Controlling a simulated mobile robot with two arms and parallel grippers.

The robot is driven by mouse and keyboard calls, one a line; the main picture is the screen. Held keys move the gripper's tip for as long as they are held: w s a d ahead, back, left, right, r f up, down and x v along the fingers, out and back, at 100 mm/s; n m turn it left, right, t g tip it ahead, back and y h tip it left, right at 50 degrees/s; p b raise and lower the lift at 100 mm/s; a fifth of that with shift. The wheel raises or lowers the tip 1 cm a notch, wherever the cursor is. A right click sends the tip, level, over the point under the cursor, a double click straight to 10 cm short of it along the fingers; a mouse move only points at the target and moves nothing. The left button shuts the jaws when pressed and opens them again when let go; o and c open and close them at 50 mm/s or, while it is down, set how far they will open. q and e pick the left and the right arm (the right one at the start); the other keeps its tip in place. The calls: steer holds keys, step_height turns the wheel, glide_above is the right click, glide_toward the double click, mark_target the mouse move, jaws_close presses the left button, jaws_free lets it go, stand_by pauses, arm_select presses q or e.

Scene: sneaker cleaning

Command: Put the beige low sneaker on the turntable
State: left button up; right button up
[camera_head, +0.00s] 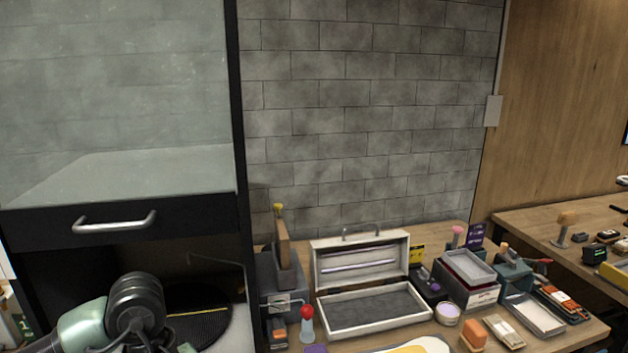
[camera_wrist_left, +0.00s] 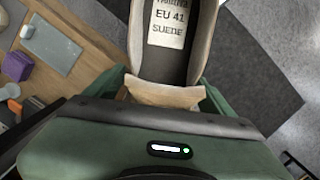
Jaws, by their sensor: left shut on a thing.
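My left gripper (camera_wrist_left: 165,92) is shut on the beige low sneaker (camera_wrist_left: 163,96), in the left wrist view. I look into the shoe's opening. Its dark insole carries a white label reading "EU 41 SUEDE"; the toe runs out of the picture's top. In the head view my left arm comes in at the bottom left, and the sneaker cannot be made out there. A dark round disc, apparently the turntable (camera_head: 212,322), lies in the open bay under the glass-fronted cabinet, partly hidden by my arm. My right gripper is not in view.
The cabinet's raised front has a metal handle (camera_head: 114,222). Right of the bay, an open metal case (camera_head: 372,309) stands on a crowded wooden bench with a red-topped bottle (camera_head: 307,323), a tray (camera_head: 535,314) and brushes. A second bench (camera_head: 545,220) stands at the far right.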

arm_select(q)
steer(key=m, duration=0.1)
steer(key=s+m, duration=0.1)
steer(key=m, duration=0.3)
steer(key=shift+s+d+r+y, duration=0.2)
steer(key=shift+s+d+y, duration=0.1)
steer(key=shift+d, duration=0.1)
steer(key=m, duration=0.2)
steer(key=s+m, duration=0.1)
steer(key=shift+s+d+r+m+y, duration=0.1)
steer(key=shift+s+d+m+y, duration=0.1)
steer(key=shift+m+y, duration=0.15)
steer(key=shift+w, duration=0.1)
